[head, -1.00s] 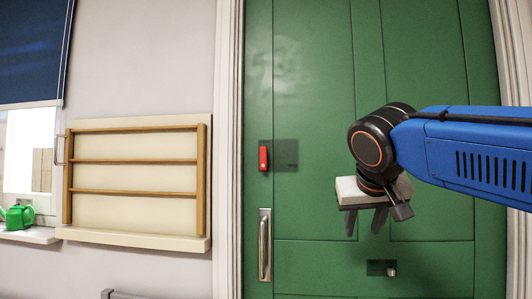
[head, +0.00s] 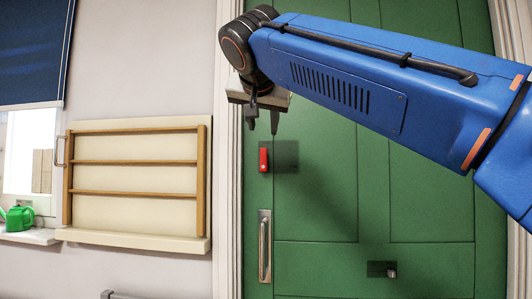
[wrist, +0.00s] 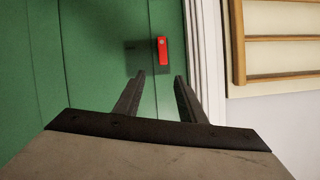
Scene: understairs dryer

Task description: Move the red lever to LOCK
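The red lever (head: 263,159) is on a dark plate (head: 286,156) on the green door, near the door's left edge. It stands upright. It also shows in the wrist view (wrist: 162,51), beyond my fingertips. My gripper (head: 263,131) hangs above the lever in the head view, its two fingers pointing down. In the wrist view my gripper (wrist: 160,76) has its fingers apart with nothing between them, and it does not touch the lever. Any lettering on the plate is too small to read.
The green door (head: 420,200) has a metal pull handle (head: 265,245) below the lever and a small latch (head: 391,270) lower right. The white door frame (head: 228,200) is close on the left. A wooden rack (head: 136,160) hangs on the wall farther left.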

